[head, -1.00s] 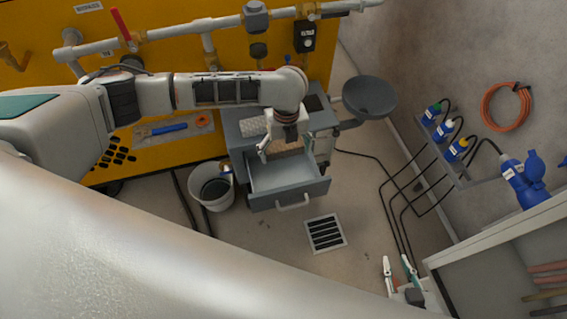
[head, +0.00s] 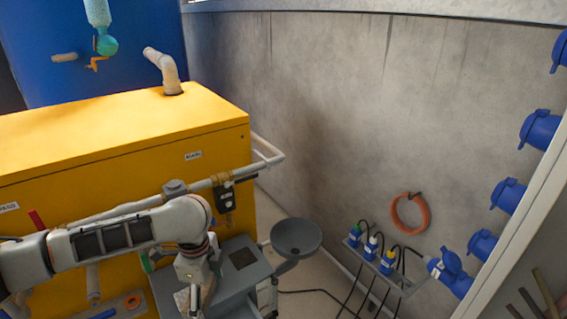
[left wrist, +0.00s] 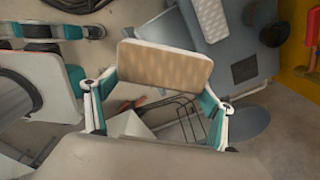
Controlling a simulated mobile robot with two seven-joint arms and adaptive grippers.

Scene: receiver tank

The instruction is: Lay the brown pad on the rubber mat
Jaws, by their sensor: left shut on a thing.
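The brown pad (left wrist: 165,65) is a flat tan slab with a pale edge and a faint dimpled pattern. My left gripper (left wrist: 158,98) is shut on it, with a finger at each side, in the left wrist view. In the head view my left gripper (head: 196,290) is beside the grey cabinet's top near the lower edge; I cannot make out the pad clearly there. A dark square, apparently the rubber mat (head: 241,258), lies bare on the cabinet top; it also shows in the left wrist view (left wrist: 245,69).
The grey cabinet (head: 222,281) stands before the yellow tank (head: 120,140). A white patterned pad (left wrist: 211,18) lies on its top. A dark round bowl (head: 297,236) sits right of the cabinet. Pipes with a red lever (head: 37,219) run behind my left arm.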

